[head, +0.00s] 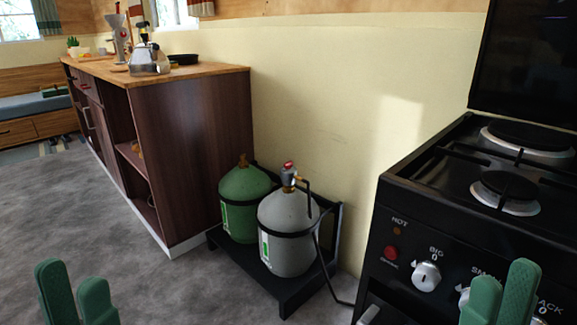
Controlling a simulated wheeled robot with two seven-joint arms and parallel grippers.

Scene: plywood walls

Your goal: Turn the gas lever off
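The gas lever (288,165) is a small red piece on top of the grey regulator (289,178). The regulator sits on the grey gas bottle (287,222), and a black hose runs from it toward the stove. A green gas bottle (241,200) stands behind and to the left. The lever's exact angle is too small to tell. My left gripper (72,290) is at the bottom left, its two green fingers apart and empty. My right gripper (502,292) is at the bottom right in front of the stove, its green fingers apart at the tips. Both are well away from the lever.
A black rack (288,297) holds both bottles against the wall. A black stove (440,215) with knobs stands on the right. A brown cabinet (185,150) with a wooden top stands on the left. The grey floor (130,270) before the bottles is clear.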

